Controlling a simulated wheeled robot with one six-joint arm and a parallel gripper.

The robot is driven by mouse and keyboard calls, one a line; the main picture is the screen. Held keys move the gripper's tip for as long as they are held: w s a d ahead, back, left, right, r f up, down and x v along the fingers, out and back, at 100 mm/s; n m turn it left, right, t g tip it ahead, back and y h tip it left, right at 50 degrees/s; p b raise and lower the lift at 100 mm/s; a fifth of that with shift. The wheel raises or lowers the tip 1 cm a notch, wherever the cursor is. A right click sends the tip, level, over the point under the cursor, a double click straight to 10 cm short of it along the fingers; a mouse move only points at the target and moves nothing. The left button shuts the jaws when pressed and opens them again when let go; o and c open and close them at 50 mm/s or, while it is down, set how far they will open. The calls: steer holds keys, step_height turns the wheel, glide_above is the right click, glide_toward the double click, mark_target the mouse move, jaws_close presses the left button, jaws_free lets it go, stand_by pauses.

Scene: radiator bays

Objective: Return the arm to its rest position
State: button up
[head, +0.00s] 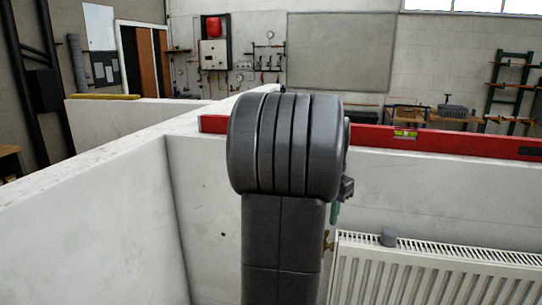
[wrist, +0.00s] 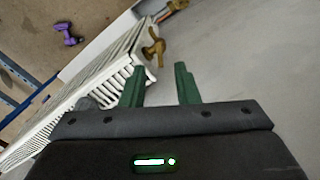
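My arm stands upright in the middle of the head view and hides part of the wall behind it. My gripper (wrist: 160,84) shows in the wrist view with two green fingers set apart and nothing between them. A small green part of the gripper also shows just right of the arm in the head view (head: 335,213). Just past the fingertips is a brass valve (wrist: 153,46) at the end of the white radiator (wrist: 105,68). The valve (head: 328,241) and the radiator (head: 430,272) also show at lower right in the head view. I see no contact between fingers and valve.
A red spirit level (head: 450,141) lies along the top of the white partition wall (head: 215,210). A purple tool (wrist: 68,34) lies on the brown floor. A workbench and racks stand far back.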

step_height(320, 180, down, 5)
stand_by(0.3)
steer(key=shift+r, duration=0.1)
